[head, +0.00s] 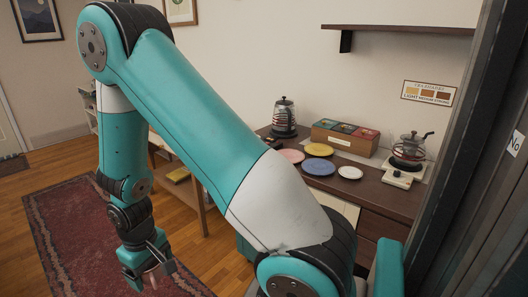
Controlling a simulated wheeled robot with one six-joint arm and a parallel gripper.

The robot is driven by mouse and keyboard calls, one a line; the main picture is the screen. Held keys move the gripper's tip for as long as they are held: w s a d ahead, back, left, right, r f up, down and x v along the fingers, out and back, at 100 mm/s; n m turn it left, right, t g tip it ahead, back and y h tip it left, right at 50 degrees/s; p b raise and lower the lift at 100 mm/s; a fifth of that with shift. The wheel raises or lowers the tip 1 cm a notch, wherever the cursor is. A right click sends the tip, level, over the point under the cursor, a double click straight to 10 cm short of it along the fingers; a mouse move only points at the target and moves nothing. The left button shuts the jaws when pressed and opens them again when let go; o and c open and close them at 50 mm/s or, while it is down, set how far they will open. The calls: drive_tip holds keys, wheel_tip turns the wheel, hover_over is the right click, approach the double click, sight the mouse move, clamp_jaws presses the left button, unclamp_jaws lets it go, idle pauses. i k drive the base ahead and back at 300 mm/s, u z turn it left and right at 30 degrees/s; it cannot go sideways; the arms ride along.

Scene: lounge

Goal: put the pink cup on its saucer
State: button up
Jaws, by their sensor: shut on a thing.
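My gripper (150,268) hangs low at the lower left, above the red rug and well away from the counter. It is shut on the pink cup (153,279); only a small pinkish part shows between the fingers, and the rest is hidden. The pink saucer (291,156) lies flat on the dark counter, to the left of the other saucers and partly behind my arm. No cup stands on it.
A yellow saucer (319,149), a blue saucer (318,167) and a white saucer (350,173) lie near the pink one. Behind are a glass kettle (284,116) and a wooden box (346,137). A coffee pot (408,148) stands at the right. A wooden table (183,180) stands left of the counter.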

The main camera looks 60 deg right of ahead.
sight(287, 156)
drive_tip(key=i, duration=2)
drive_tip(key=z, duration=1.45)
